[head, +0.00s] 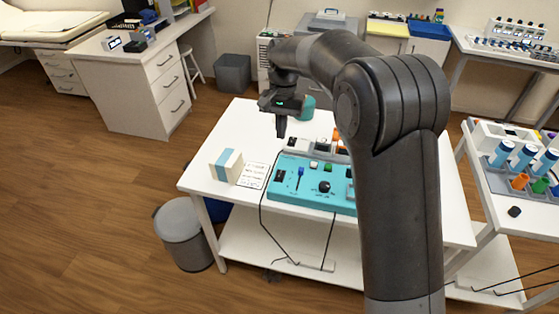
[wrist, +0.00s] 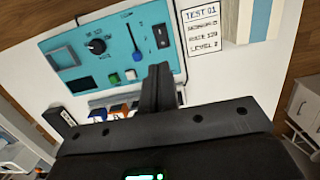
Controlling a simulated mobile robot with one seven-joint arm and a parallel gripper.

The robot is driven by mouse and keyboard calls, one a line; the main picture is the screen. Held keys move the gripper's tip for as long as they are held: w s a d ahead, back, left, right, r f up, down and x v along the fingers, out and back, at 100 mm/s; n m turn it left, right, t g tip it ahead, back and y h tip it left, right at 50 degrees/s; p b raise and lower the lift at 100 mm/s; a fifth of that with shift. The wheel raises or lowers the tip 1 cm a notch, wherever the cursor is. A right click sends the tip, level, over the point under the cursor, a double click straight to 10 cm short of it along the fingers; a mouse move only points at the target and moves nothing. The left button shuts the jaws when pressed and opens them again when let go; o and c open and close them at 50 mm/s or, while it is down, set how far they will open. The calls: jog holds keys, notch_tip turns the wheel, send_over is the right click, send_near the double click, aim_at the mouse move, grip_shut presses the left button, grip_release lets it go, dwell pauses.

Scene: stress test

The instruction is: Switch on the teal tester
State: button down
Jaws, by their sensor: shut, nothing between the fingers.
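The teal tester (head: 310,201) lies on the white table, partly hidden behind my arm in the head view. Its face holds a black rocker switch (head: 280,176) at the left, a blue lever (head: 300,172), a black knob (head: 325,187), a white button (head: 313,164) and a green button (head: 328,167). In the wrist view the tester (wrist: 105,30) shows its rocker switch (wrist: 161,36) near the card. Whether the rocker is on cannot be told. My gripper (head: 281,136) is shut and empty, pointing down above the tester's back edge, apart from it.
A printed card (head: 252,175) reading "TEST 01" and a white-and-blue box (head: 226,164) are left of the tester. Small items stand behind it, with a teal round thing (head: 307,108) farther back. Black cables hang over the table's front. The table's back left is clear.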

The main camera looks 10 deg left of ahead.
aim_at(279, 177)
jog(key=f, duration=0.4)
jog(key=s+f, duration=0.1)
jog(key=f, duration=0.4)
jog(key=s+f, duration=0.1)
jog(key=f, duration=0.3)
jog(key=shift+f, duration=0.4)
jog(key=shift+f, duration=0.1)
jog(key=shift+s+f+t, duration=0.3)
jog(key=shift+t, duration=0.3)
jog(key=shift+f, duration=0.1)
